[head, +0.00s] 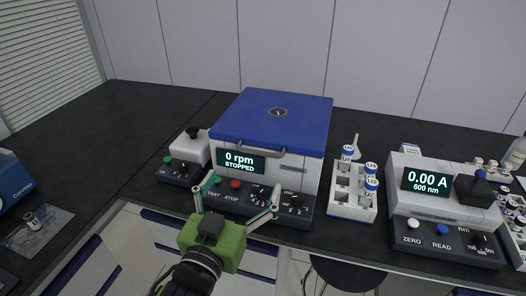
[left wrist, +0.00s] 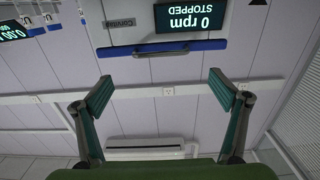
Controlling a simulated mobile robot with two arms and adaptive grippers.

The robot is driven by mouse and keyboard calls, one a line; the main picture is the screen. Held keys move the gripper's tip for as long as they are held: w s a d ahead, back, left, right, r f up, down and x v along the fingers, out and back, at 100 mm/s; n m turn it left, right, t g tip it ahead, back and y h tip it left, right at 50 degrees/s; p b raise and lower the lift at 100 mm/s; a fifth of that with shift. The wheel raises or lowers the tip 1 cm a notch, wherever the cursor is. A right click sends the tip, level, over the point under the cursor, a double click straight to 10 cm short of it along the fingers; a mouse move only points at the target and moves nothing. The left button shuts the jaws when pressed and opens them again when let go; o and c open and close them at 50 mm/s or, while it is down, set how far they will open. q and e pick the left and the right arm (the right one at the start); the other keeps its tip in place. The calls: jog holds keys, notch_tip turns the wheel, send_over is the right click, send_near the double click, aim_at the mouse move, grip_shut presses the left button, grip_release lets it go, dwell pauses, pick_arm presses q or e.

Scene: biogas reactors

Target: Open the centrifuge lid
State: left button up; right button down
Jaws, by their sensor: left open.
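The centrifuge (head: 265,165) stands on the dark bench with its blue lid (head: 275,118) down and closed. Its display (head: 240,161) reads 0 rpm, STOPPED. My left gripper (head: 237,200) is open and empty in front of the centrifuge's front panel, its fingers spread across the button and knob area. In the left wrist view, which is upside down, the lid's blue front edge (left wrist: 215,45) with a dark handle strip (left wrist: 160,48) shows beyond the open fingers of my left gripper (left wrist: 160,85). The fingers do not appear to touch the lid. My right gripper is not in view.
A small device with a black knob (head: 193,133) stands close left of the centrifuge. A white tube rack (head: 352,207) with blue-capped vials and a photometer (head: 440,225) stand to the right. A stool (head: 345,270) is below the bench edge. The bench at left is mostly free.

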aim_at(258, 154)
pick_arm(q)
jog(key=p+x, duration=0.1)
jog(key=x, duration=1)
jog(key=shift+w+d, duration=0.1)
jog(key=shift+w, duration=0.15)
